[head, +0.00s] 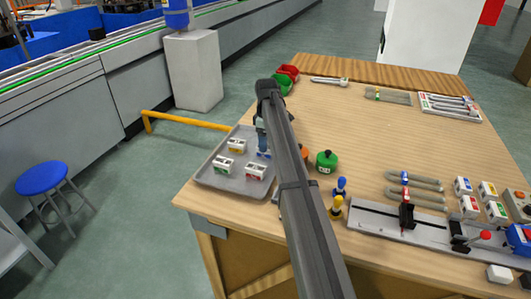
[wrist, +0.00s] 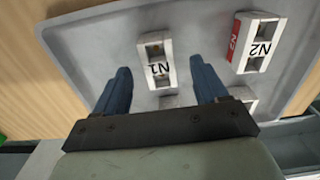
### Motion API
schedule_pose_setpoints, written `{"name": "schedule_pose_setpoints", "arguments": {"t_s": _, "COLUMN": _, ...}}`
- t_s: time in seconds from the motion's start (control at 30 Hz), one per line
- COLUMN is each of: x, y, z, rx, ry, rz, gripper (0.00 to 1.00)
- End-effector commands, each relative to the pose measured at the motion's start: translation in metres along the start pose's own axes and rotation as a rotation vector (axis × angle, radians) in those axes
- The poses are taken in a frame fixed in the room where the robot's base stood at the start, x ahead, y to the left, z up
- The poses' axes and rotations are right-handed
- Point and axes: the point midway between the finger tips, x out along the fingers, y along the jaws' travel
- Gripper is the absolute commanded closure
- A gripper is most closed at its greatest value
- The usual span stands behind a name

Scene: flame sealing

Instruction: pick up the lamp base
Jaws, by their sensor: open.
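Several small white blocks with coloured labels, which look like the lamp bases, sit on a grey tray (head: 206,179) at the table's left corner. One white block marked N1 (wrist: 153,53) lies between my gripper's fingers in the wrist view, with no visible grip on it. Another block, marked N2 with a red side (wrist: 247,45), lies to its right. Two more blocks are partly hidden behind my gripper in the wrist view. My gripper (wrist: 160,68) is open, with its blue fingers apart over the tray. In the head view my arm partly hides the tray's right side.
Red and green bins (head: 287,73) stand behind the tray. A green round object (head: 326,161), blue (head: 341,186) and yellow (head: 336,208) pegs stand right of my arm. A grey rail fixture (head: 375,222) and more white blocks (head: 470,206) are farther right. The table's middle is mostly clear.

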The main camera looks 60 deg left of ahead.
Motion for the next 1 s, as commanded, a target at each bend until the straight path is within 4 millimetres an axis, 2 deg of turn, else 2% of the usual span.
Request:
{"name": "schedule_pose_setpoints", "arguments": {"t_s": 0.3, "x": 0.039, "y": 0.001, "z": -0.004, "rx": 0.000, "ry": -0.001, "rz": -0.001, "gripper": 0.28}}
{"name": "schedule_pose_setpoints", "arguments": {"t_s": 0.57, "x": 0.042, "y": 0.002, "z": -0.004, "rx": 0.000, "ry": 0.000, "rz": 0.000, "gripper": 0.28}}
{"name": "schedule_pose_setpoints", "arguments": {"t_s": 1.0, "x": 0.042, "y": 0.002, "z": -0.004, "rx": 0.000, "ry": 0.000, "rz": 0.000, "gripper": 0.69}}
